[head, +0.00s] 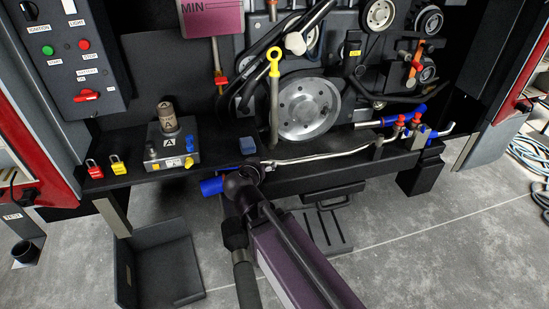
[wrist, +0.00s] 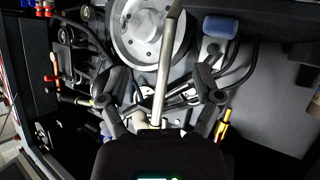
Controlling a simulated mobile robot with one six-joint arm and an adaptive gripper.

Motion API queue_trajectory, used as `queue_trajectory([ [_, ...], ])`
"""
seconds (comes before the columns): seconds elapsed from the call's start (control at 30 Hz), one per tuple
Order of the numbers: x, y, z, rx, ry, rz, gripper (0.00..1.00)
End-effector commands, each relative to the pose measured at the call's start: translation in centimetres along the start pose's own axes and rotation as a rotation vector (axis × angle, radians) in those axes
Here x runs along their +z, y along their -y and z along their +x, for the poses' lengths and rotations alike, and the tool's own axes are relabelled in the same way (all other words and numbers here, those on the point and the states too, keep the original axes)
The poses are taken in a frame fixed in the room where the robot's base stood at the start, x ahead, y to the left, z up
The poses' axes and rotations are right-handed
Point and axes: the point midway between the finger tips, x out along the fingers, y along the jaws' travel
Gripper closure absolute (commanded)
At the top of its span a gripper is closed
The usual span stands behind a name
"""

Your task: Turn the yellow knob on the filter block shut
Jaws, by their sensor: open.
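A grey block (head: 180,153) marked A, which looks like the filter block, stands on the dark shelf at the left in the head view. A tan canister marked A (head: 167,117) is on top. A small yellow knob (head: 189,162) shows at its front right; how far it is turned is too small to tell. My gripper (head: 251,171) is at the shelf's front edge, to the right of the block and apart from it. In the wrist view my gripper (wrist: 158,92) is open, with a metal rod (wrist: 164,75) appearing between its fingers. A yellow part (wrist: 222,125) there is unclear.
A red padlock (head: 94,169) and a yellow padlock (head: 118,165) are left of the block. A blue block (head: 247,145) sits behind my gripper. A yellow-topped dipstick (head: 274,62) stands before the large pulley (head: 305,106). Red-handled valves (head: 416,119) are at right.

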Motion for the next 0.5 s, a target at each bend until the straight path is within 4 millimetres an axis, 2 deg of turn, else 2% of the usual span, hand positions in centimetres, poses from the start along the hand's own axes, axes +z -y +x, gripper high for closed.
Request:
queue_trajectory([
  [0.2,-0.5,-2.4,0.2,0.036,0.08,-0.011,0.17],
  [0.5,-0.4,-3.7,0.5,0.053,0.133,-0.021,0.17],
])
